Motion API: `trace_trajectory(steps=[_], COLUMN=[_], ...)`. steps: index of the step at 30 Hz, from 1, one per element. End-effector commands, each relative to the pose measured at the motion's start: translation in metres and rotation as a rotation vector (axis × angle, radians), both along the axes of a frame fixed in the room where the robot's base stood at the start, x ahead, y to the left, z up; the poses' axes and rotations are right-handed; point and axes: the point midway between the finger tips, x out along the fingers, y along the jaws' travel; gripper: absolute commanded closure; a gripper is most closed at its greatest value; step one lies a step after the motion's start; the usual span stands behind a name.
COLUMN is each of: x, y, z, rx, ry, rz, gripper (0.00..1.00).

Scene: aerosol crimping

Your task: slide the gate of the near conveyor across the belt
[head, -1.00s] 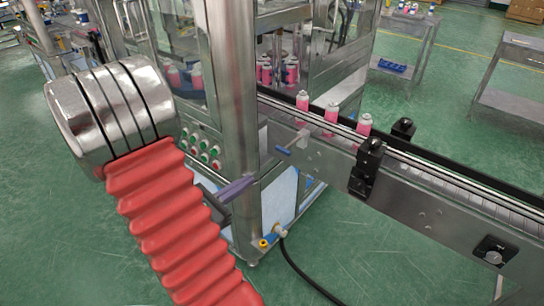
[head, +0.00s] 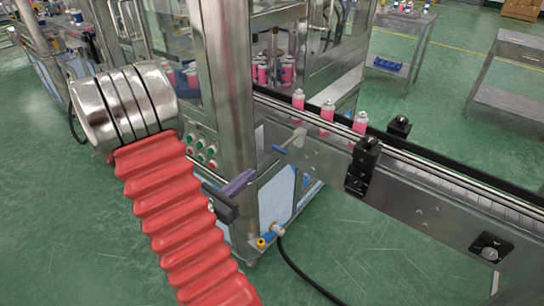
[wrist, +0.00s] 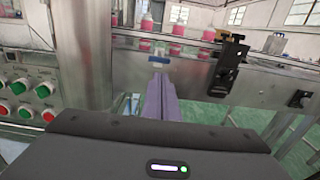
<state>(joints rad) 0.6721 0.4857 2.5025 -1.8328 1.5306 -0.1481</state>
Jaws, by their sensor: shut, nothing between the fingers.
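The gate of the near conveyor shows as a thin metal rod with a blue handle (head: 281,149) on the near side of the belt. The handle also shows in the wrist view (wrist: 160,63), above the fingertips. The gate's inner end is hard to make out. My gripper (head: 252,173) has purple fingers, shut and empty. It is left of and below the handle, with a gap between them in the head view. In the wrist view the fingers (wrist: 161,80) point toward the handle; whether they touch it is unclear there.
Several pink cans with white caps (head: 327,116) stand on the conveyor (head: 430,160). A black sensor bracket (head: 364,166) sits right of the gate. A steel machine post (head: 228,90) and a panel of red and green buttons (head: 203,150) are close to my arm on the left.

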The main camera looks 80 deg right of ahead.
Motion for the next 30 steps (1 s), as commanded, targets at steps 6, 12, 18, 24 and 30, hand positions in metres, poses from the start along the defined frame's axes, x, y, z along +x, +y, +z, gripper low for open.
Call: trace_trajectory(steps=[6, 12, 18, 24, 30], x=[-0.01, -0.019, -0.029, -0.038, -0.046], y=[-0.022, -0.042, -0.063, -0.086, -0.104], z=[0.0, 0.0, 0.0, 0.0, 0.0], rx=[-0.001, 0.001, 0.0, 0.0, 0.0], ry=[-0.001, 0.0, 0.0, -0.001, 0.0], rz=[-0.004, -0.004, -0.004, -0.004, -0.003], gripper=[1.0, 1.0, 1.0, 1.0, 1.0])
